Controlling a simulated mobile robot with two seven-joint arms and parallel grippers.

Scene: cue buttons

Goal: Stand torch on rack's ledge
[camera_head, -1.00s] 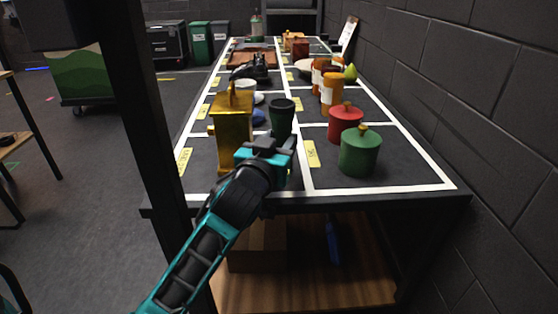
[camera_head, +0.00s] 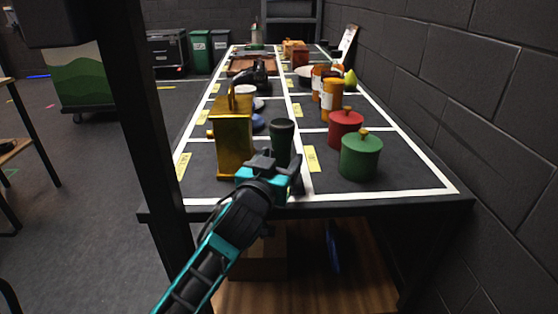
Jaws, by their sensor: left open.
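My left gripper (camera_head: 272,162) is at the near edge of the black table (camera_head: 320,203), open. Just beyond its fingers stands a dark green, upright cylinder (camera_head: 282,138) with a wider top; I cannot tell whether it is the torch. The gripper hides its lower part, so I cannot tell whether they touch. No rack with a ledge can be made out for certain. My right gripper is not in view.
A gold box-shaped object (camera_head: 234,142) stands close left of the gripper. A green lidded pot (camera_head: 360,157) and a red one (camera_head: 345,128) stand to the right. Orange bottles (camera_head: 331,96) and a black object (camera_head: 254,74) are farther back. A brick wall (camera_head: 480,110) borders the right.

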